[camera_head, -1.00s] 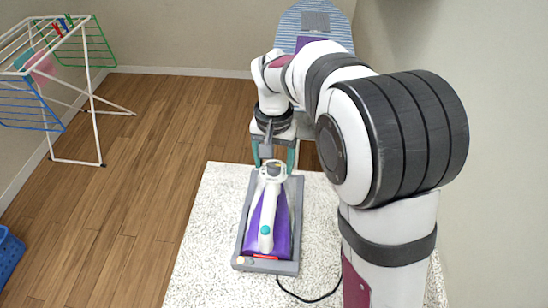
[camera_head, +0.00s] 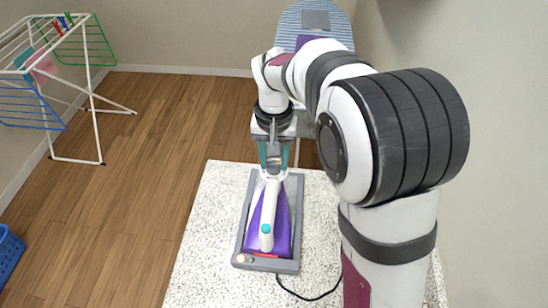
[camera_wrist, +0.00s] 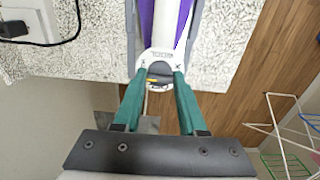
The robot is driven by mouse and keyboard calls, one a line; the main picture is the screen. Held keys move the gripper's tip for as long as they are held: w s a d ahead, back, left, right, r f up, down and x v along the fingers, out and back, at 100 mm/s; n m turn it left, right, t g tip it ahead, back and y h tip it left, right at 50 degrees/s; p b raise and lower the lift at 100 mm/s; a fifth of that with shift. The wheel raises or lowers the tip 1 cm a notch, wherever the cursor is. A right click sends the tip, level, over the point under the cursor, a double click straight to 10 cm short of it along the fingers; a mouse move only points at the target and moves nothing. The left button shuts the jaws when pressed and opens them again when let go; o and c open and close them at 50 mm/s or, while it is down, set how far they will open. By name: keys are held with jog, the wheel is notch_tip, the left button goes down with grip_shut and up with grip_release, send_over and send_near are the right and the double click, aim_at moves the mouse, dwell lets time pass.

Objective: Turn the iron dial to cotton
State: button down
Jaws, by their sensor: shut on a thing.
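The iron (camera_head: 283,228) is white and purple and lies on a grey stand (camera_head: 239,240) on the speckled counter. Its grey dial (camera_wrist: 160,70) shows in the wrist view, at the end of the iron's white body, with a small yellow mark on it. Tiny lettering beside the dial seems to read "wool", though it is hard to make out. My gripper (camera_head: 273,170) reaches down over the far end of the iron. In the wrist view its two green fingers (camera_wrist: 161,76) are shut on the dial, one on each side. The head view hides the dial behind the fingers.
A black cord (camera_head: 310,298) runs from the stand; a plug (camera_wrist: 14,28) shows in the wrist view. The speckled counter (camera_head: 205,240) is clear left of the stand. A drying rack (camera_head: 90,100) and blue basket (camera_head: 8,250) stand on the left. An ironing board (camera_head: 316,18) stands behind.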

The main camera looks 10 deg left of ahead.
aim_at(274, 163)
jog(key=shift+c, duration=2.3)
grip_release()
notch_tip(274, 163, up, 16)
jog(key=shift+f, duration=0.1)
jog(key=s+d+f+m, duration=0.2)
jog(key=s+d+f, duration=0.1)
jog(key=s, duration=0.5)
jog(key=s+d+f+m+y, duration=0.1)
jog(key=s+d+f, duration=0.3)
jog(key=s, duration=0.4)
jog(key=s+d+f+m, duration=0.2)
jog(key=s+d+f, duration=0.1)
jog(key=s, duration=0.6)
jog(key=shift+d+f+m+y, duration=0.3)
jog(key=shift+d+m+y, duration=0.1)
jog(key=shift+d, duration=0.4)
